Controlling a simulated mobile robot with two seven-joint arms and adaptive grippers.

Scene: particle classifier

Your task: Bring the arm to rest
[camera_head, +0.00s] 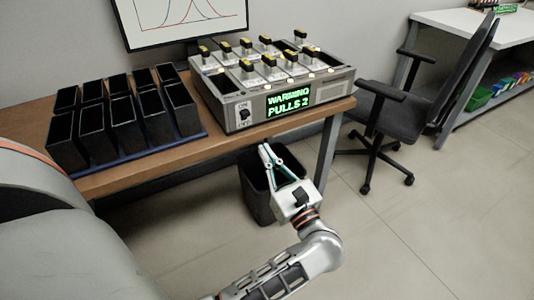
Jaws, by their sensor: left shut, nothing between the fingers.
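My left gripper (266,150) is shut and empty. It hangs in front of the table's front edge, with its fingers pointing up and away toward the table. My left arm (310,255) reaches in from the bottom of the picture, with the wrist bent upward. A dark bin (258,190) stands on the floor behind the gripper and is partly hidden by it. My right gripper does not show.
A wooden table (150,168) carries a grey classifier machine (235,115) with a lit green warning display (288,100). Several black containers (125,130) stand on a blue tray (140,152). An office chair (395,115) stands at the right. Floor at the lower right is clear.

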